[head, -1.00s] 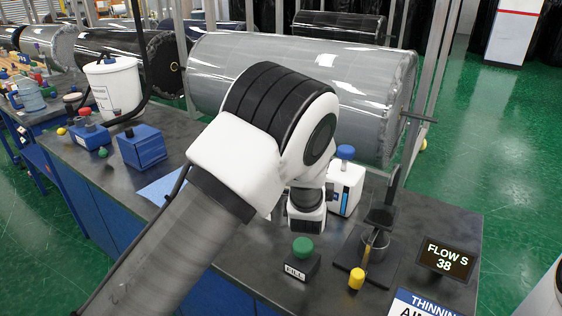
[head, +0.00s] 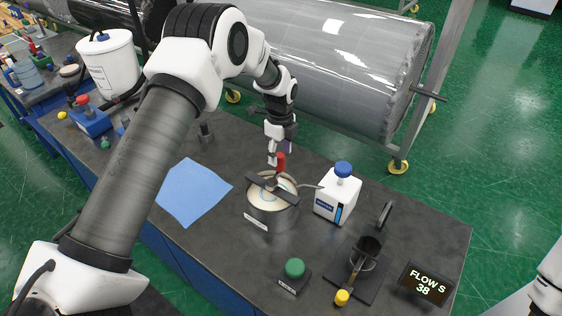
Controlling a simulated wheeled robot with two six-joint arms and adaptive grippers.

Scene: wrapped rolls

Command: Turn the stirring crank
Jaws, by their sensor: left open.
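The stirring crank (head: 281,165) has a red upright knob and a dark bar across the top of a metal pot (head: 271,214) on the dark workbench. Pale liquid with a swirl shows inside the pot. My left gripper (head: 273,158) points down just beside the red knob, slightly to its left in the head view. It is open; whether a finger touches the knob I cannot tell. My right gripper is not in view; only a white part of my right arm shows at the right edge.
A white bottle with a blue cap (head: 339,196) stands right of the pot. A green button box (head: 294,272), a cup stand (head: 366,258) and a flow display (head: 426,285) are nearer the front. A blue cloth (head: 193,191) lies left. A large wrapped roll (head: 320,60) is behind.

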